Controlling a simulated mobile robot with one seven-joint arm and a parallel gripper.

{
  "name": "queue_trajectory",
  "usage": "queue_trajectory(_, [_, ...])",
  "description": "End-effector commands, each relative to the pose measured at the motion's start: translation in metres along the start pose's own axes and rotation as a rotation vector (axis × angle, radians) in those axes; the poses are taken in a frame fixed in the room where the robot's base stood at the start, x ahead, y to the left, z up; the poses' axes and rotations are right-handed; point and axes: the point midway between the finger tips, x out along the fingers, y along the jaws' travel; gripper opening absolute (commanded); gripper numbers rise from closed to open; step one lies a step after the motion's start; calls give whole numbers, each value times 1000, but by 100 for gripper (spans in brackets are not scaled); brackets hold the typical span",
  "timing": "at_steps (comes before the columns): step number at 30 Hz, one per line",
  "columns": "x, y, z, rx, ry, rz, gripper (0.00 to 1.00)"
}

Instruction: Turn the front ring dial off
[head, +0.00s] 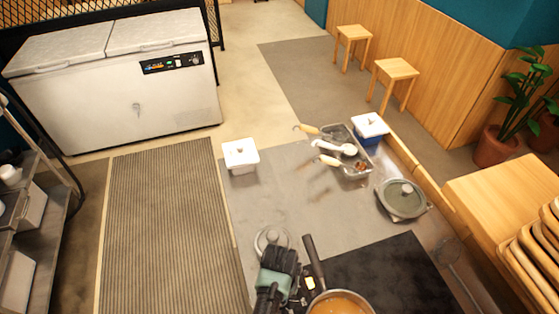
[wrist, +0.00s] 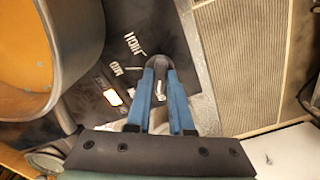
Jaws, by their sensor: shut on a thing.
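The front ring dial (wrist: 158,62) is a dark round knob on the black stove panel in the wrist view, with white printed markings to its left. My gripper (wrist: 160,82) has its blue fingers closed around this dial, which partly hides it. In the head view my gripper (head: 280,262) is at the left front corner of the black stove top (head: 395,265), beside the pot, and hides the dial there. The pot (head: 316,303) holds orange soup and its handle points up and left. The dial's exact setting is too small to tell.
The pot's metal side (wrist: 88,60) is close to the left of my fingers in the wrist view.

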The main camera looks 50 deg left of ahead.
Motion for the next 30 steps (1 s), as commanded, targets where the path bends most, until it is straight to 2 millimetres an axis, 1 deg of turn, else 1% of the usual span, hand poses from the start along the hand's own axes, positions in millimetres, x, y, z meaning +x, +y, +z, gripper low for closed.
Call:
queue_trajectory(9, [-1,0,-1,-109,3,1,0])
queue_trajectory(24, [-1,0,-2,-127,4,1,0])
queue_trajectory(25, [-1,0,-2,-127,4,1,25])
queue_trajectory(29, [-1,0,-1,-126,3,1,49])
queue_trajectory(30, [-1,0,-1,-126,3,1,50])
